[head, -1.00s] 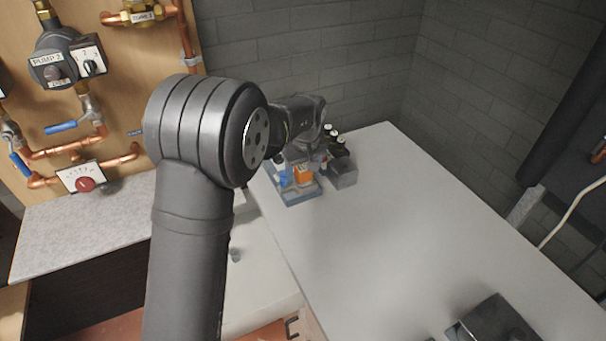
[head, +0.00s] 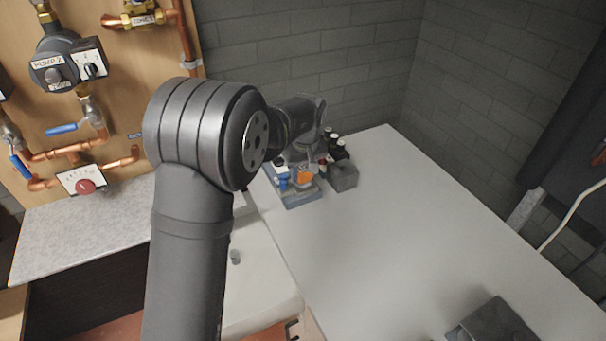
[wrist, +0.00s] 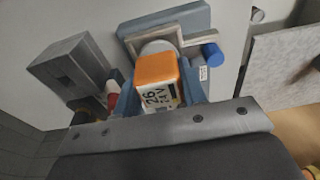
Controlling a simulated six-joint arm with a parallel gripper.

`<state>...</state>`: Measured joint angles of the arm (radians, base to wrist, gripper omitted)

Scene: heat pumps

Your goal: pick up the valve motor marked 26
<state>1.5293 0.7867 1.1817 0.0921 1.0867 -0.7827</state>
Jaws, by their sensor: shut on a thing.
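The valve motor marked 26 (wrist: 157,82) has an orange top and a white label reading 26 and 24V in the wrist view. My gripper (wrist: 158,97) is shut on it, with a grey-blue finger on each side. Its lower part is hidden by the gripper. In the head view the orange motor (head: 305,176) shows small below my wrist, over the blue-grey tray (head: 300,199) at the table's far left end. I cannot tell whether it is clear of the tray.
A grey open box (head: 343,178) stands right of the tray, with dark bottles (head: 337,150) behind. A brick wall (head: 330,60) is close behind. A black box (head: 492,322) is at front right; the table's middle is clear.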

